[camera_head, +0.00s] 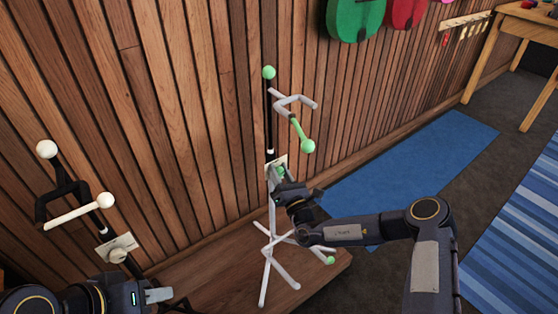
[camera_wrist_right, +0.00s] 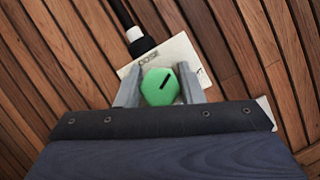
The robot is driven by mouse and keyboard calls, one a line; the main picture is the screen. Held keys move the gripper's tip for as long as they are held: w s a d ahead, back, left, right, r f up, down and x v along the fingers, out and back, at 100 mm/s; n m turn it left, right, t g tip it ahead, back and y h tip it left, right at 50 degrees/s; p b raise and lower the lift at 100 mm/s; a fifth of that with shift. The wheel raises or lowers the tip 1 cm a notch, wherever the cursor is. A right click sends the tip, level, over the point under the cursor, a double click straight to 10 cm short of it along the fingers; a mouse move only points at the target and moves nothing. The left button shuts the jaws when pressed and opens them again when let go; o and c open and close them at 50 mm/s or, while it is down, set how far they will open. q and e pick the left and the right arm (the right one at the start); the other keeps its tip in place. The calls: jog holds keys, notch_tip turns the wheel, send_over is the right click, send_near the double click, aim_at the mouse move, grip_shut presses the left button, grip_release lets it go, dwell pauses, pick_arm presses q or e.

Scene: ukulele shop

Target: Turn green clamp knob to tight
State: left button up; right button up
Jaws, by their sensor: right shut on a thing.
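The green clamp knob (camera_wrist_right: 158,88) sits between the two fingers of my right gripper (camera_wrist_right: 160,92), which is shut on it. A short dark mark on its face slants toward the upper right. Behind it is a white label plate (camera_wrist_right: 185,52) whose visible word seems to read LOOSE; the rest is covered. In the head view the knob (camera_head: 281,171) is small, on the white stand (camera_head: 270,250) with green tips, and my right gripper (camera_head: 281,184) reaches it from below right. My left gripper (camera_head: 158,295) is at the bottom left, away from this stand; its opening is unclear.
A black stand with white tips (camera_head: 65,190) and its own white knob (camera_head: 118,255) stands at the left, near my left arm. A slatted wood wall is close behind. A blue mat (camera_head: 410,165) and wooden table (camera_head: 525,25) lie to the right.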

aim_at(280, 174)
jog(key=shift+r+m, duration=0.1)
jog(key=shift+m, duration=0.2)
pick_arm(q)
jog(key=shift+r, duration=0.4)
pick_arm(e)
jog(key=o, duration=0.9)
jog(key=p+v, duration=0.2)
jog(key=v, duration=0.4)
jog(key=shift+s, duration=0.35)
pick_arm(q)
jog(key=shift+r, duration=1.05)
pick_arm(e)
jog(key=shift+s+d+f, duration=0.25)
jog(key=shift+s+f, duration=0.2)
jog(key=shift+o, duration=0.4)
